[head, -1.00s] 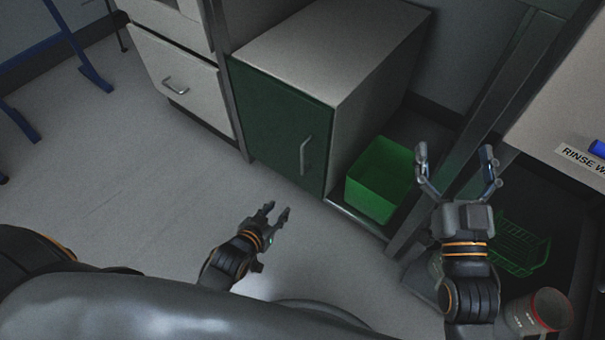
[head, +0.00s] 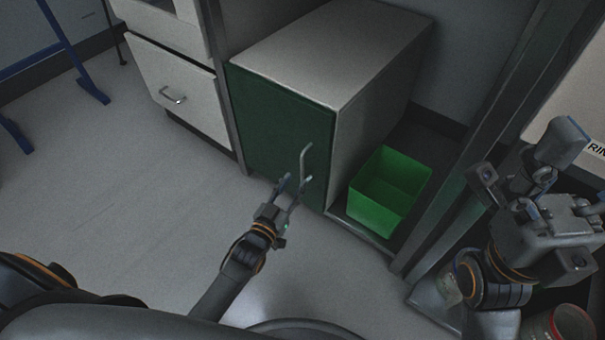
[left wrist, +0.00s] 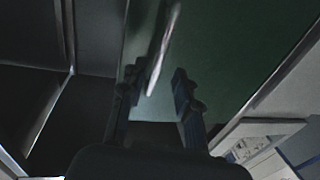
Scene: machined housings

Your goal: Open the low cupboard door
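The low cupboard's green door (head: 275,135) is closed, flush with its grey body (head: 335,50). A pale bar handle (head: 306,155) stands upright near the door's right edge. It shows as a slanted bar in the left wrist view (left wrist: 164,48). My left gripper (head: 294,184) is open at the handle's lower end. In the left wrist view the handle's end lies between the lines of the two fingers (left wrist: 156,80), nearer the left one; I cannot tell whether they touch. My right gripper (head: 523,160) is raised at the right, its fingers apart and empty.
A green open bin (head: 390,188) stands right of the cupboard, beside a grey post (head: 470,165). A white drawer unit (head: 172,80) stands to the left. A red-rimmed can (head: 565,325) is at bottom right. The floor before the door is clear.

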